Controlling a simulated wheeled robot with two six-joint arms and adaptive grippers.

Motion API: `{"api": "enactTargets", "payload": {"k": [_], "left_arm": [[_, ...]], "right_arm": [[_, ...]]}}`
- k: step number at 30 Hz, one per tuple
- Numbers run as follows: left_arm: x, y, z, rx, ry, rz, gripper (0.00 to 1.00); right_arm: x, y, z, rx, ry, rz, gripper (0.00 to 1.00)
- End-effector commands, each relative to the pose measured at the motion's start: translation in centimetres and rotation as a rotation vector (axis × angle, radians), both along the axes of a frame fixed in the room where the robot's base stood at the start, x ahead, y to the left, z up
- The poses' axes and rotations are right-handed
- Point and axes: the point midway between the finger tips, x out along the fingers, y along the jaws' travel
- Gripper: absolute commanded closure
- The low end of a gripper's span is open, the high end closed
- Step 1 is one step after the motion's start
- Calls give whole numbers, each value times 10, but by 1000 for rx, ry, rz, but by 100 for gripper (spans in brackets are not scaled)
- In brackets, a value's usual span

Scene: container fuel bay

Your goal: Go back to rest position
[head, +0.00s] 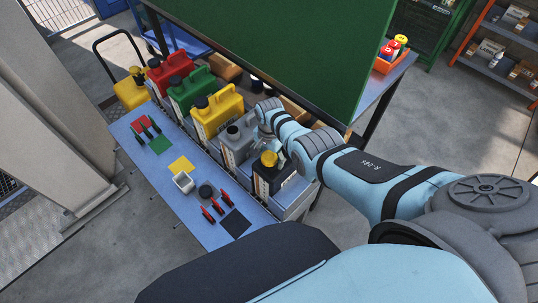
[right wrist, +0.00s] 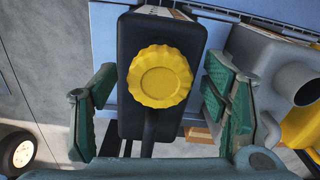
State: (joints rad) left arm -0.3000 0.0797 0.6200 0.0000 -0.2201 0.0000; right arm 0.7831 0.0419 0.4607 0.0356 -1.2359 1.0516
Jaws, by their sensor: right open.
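My right gripper (head: 280,148) is open, over the black canister (head: 276,184) with a yellow cap (head: 269,159). In the right wrist view, the open fingers (right wrist: 160,85) stand on either side of the black canister (right wrist: 130,50), with its yellow cap (right wrist: 160,76) between them. The fingers appear apart from the cap, and the cap sits on the canister. My left gripper is not in view in either picture.
A grey canister (head: 237,144) without a visible cap stands beside the black one. Yellow (head: 219,115), green (head: 193,90) and red (head: 168,76) canisters continue the row. A green panel (head: 275,50) rises behind.

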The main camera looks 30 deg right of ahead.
Motion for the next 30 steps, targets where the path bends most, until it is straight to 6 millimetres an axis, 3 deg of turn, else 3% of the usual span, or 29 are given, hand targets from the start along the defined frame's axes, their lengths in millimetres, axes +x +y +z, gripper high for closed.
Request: {"api": "enactTargets", "payload": {"k": [9,12,19,27,30], "left_arm": [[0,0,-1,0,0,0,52],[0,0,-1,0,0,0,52],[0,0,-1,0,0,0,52],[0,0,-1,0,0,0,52],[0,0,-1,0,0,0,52]], "right_arm": [[0,0,-1,1,0,1070,32],[0,0,-1,0,0,1264,32],[0,0,-1,0,0,1311,33],[0,0,-1,0,0,1309,77],[0,1,-1,1,0,1308,89]]}}
